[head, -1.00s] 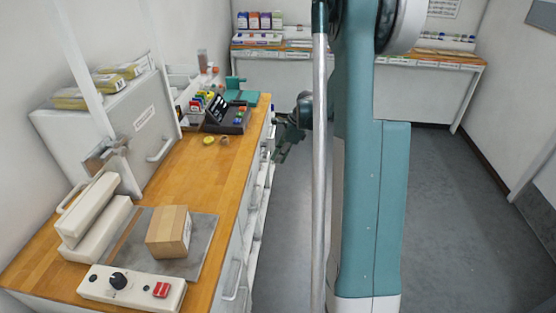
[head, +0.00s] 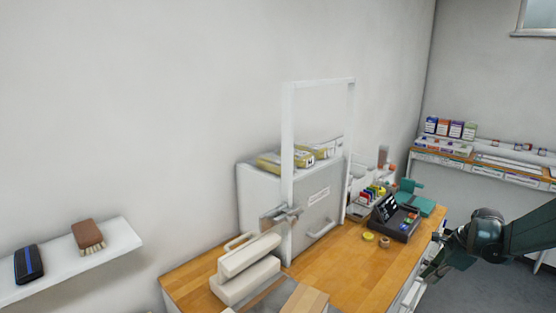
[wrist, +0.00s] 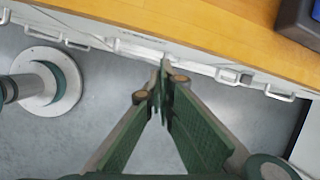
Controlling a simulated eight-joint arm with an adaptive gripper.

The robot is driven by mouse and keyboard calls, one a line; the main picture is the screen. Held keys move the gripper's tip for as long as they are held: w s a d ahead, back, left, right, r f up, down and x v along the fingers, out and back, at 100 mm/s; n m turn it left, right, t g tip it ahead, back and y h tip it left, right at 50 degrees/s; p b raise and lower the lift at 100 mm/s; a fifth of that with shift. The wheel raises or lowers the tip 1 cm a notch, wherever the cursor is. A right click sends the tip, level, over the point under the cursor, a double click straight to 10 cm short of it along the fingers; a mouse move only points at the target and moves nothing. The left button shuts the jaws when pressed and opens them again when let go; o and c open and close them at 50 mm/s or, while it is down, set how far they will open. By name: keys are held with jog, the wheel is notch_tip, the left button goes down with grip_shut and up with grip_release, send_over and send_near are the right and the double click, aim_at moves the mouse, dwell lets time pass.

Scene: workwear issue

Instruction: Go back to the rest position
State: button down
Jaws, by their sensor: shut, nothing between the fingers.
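My gripper (head: 430,270) shows at the right of the head view, beside the front edge of the wooden-topped bench (head: 345,280). In the wrist view my gripper (wrist: 163,88) has its green fingers together at the tips, with nothing between them. It hangs over the grey floor (wrist: 105,90), apart from the bench edge, which runs across the top of that view.
On the bench stand a grey cabinet (head: 318,212) with yellow packs (head: 283,160), a cream sealer-like device (head: 245,272), a cardboard box (head: 305,300) and a dark tray (head: 385,228). A wall shelf (head: 118,238) holds a brush (head: 88,235). Drawer handles (wrist: 228,75) line the bench front.

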jog(key=s+a+r+n+h, duration=0.1)
jog(key=s+a+r+n, duration=0.3)
jog(key=a, duration=0.3)
jog(key=s+a+r+n+t, duration=0.1)
jog(key=s+a+r+n, duration=0.3)
jog(key=a, duration=0.3)
jog(key=s+a+r+n+h, duration=0.1)
jog(key=s+a+r+n, duration=0.2)
jog(key=a+r, duration=0.25)
jog(key=s+a+n+t, duration=0.3)
jog(key=s+a+n, duration=1)
jog(key=s, duration=0.4)
jog(key=shift+a+r, duration=0.2)
jog(key=shift+r, duration=0.25)
jog(key=shift+s, duration=0.1)
